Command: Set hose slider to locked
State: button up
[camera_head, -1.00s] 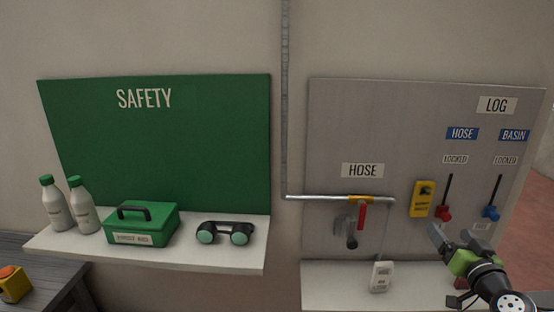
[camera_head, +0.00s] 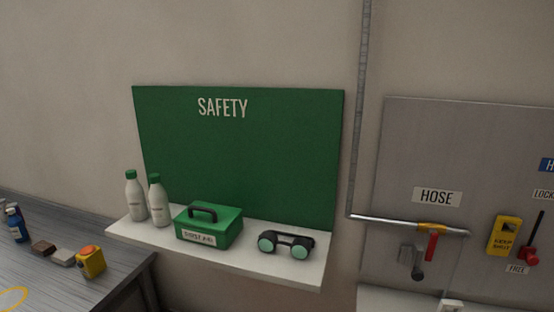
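The hose slider's red knob (camera_head: 530,254) sits low on its dark vertical slot (camera_head: 538,226) at the right edge of the view. A "FREE" label (camera_head: 517,269) is just below it, and a partly cut-off "LOCKED" label (camera_head: 544,194) is above the slot. The blue hose label (camera_head: 547,165) above is also cut off by the frame edge. My gripper is out of view.
A pipe with a red-handled valve (camera_head: 432,246) is under the "HOSE" sign (camera_head: 437,197). A safety shelf (camera_head: 300,275) holds bottles, a first aid box (camera_head: 209,228) and goggles (camera_head: 286,243). A dark bench stands left.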

aim_at(527, 254)
jog(key=z, duration=1.3)
